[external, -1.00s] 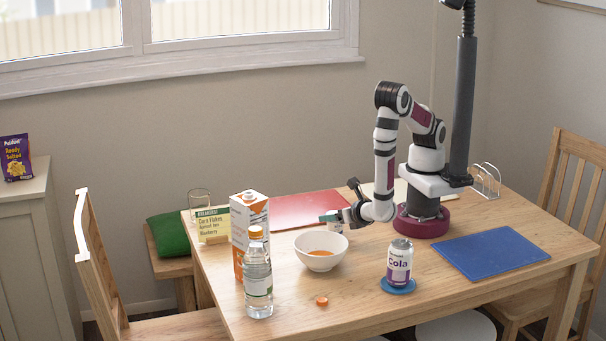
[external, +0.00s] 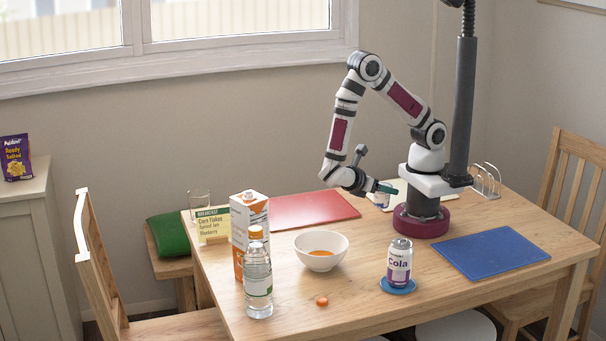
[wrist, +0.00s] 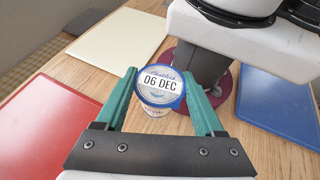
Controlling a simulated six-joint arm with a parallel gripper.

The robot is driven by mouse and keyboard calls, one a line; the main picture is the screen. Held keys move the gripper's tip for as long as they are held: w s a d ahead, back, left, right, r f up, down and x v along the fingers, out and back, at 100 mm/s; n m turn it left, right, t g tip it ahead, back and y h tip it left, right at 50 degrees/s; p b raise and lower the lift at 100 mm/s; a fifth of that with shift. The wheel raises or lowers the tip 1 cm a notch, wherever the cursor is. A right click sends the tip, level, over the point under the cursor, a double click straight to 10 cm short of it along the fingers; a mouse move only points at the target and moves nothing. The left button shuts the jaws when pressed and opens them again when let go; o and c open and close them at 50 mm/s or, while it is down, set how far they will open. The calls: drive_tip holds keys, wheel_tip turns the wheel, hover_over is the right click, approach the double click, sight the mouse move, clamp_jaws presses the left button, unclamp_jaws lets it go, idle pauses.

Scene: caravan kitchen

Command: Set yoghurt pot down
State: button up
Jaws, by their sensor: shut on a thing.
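The yoghurt pot (wrist: 160,92) is small and white, with a blue-edged lid marked "06 DEC". In the wrist view it is upright between the green fingers of my gripper (wrist: 160,98), which is shut on it.
A red board (external: 315,208) lies left of the pot and a blue board (external: 490,252) lies right. A bowl of orange food (external: 321,262), a carton (external: 250,212), a bottle (external: 258,285), an orange cap (external: 322,301) and a cola can (external: 399,262) stand nearer the camera.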

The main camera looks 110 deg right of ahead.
drive_tip(key=w+a+m+t+y, duration=0.1)
drive_tip(key=w+a+m+y, duration=0.2)
drive_tip(key=a+m+y, duration=0.65)
drive_tip(key=w+d+m+t+y, duration=0.2)
drive_tip(key=w+m+t+y, duration=0.55)
drive_tip(key=m, duration=0.25)
drive_tip(key=w+d+r+m+t+h, duration=0.4)
drive_tip(key=w+d+m+t+h, duration=0.1)
drive_tip(key=w+d+m+t, duration=1.1)
drive_tip(key=shift+w+a+f+n+g, duration=0.35)
drive_tip(key=shift+w+a+f, duration=0.55)
drive_tip(key=shift+a+f, duration=0.65)
drive_tip(key=shift+w+a+f+n+g, duration=0.35)
drive_tip(key=shift+w+a+f, duration=0.7)
drive_tip(key=shift+f, duration=0.95)
drive_tip(key=shift+w+a+f+n+g, duration=0.35)
drive_tip(key=shift+w+a+f, duration=0.45)
drive_tip(key=shift+a+f, duration=0.8)
drive_tip(key=shift+d+f, duration=0.15)
drive_tip(key=shift+f, duration=0.05)
